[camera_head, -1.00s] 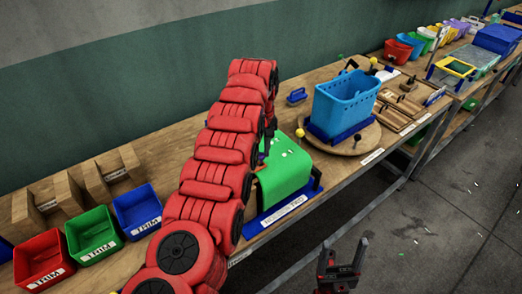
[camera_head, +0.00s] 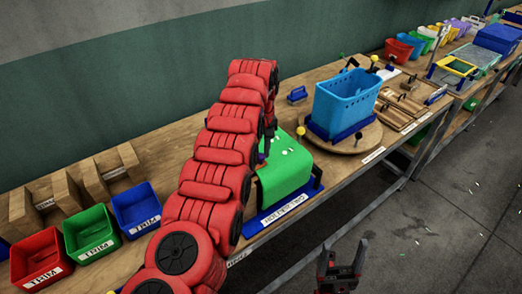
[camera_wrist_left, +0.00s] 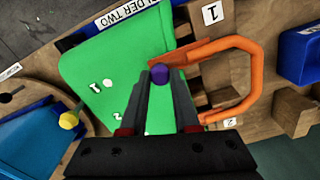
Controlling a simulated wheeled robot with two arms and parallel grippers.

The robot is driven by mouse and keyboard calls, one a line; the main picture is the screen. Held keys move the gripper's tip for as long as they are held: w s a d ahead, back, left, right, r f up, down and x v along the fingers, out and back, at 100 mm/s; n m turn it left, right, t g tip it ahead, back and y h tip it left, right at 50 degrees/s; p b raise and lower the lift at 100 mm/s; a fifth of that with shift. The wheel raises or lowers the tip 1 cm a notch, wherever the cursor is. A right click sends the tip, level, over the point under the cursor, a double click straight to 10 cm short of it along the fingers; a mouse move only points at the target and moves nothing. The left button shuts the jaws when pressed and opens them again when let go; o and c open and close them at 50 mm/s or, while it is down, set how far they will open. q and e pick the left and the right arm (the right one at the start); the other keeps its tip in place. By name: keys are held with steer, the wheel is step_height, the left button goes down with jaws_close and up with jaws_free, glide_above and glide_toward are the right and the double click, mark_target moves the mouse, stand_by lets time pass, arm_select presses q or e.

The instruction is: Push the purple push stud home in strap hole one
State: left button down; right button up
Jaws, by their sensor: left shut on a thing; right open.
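The purple push stud (camera_wrist_left: 159,75) shows between the fingertips of my left gripper (camera_wrist_left: 160,82) in the left wrist view. The gripper is shut on it. The stud is over the edge of a green moulded part (camera_wrist_left: 115,65), beside the near end of an orange strap or handle (camera_wrist_left: 255,65). I cannot tell whether it touches either, and I see no strap hole clearly. In the head view the red left arm partly hides the green part (camera_head: 287,178). My right gripper (camera_head: 341,262) is open and empty, low in front of the bench.
Labels 1 (camera_wrist_left: 211,14) and 2 (camera_wrist_left: 231,149) lie near the orange piece. A blue basket (camera_head: 345,100) on a round wooden board stands right of the green part. A yellow knob (camera_wrist_left: 69,120) is nearby. Red, green and blue bins (camera_head: 137,210) stand left.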

mark_target(261, 154)
arm_select(q)
steer(key=shift+f+b, duration=0.85)
steer(key=shift+f, duration=0.2)
steer(key=c, duration=0.6)
jaws_free()
steer(key=shift+r, duration=0.1)
steer(key=shift+o, duration=0.2)
steer(key=shift+r, duration=0.1)
steer(key=shift+r, duration=0.25)
step_height(261, 154, up, 2)
steer(key=shift+w+a+r, duration=0.1)
step_height(261, 154, up, 14)
steer(key=p, duration=1.4)
steer(key=shift+r+p, duration=0.25)
steer(key=shift+p, duration=0.1)
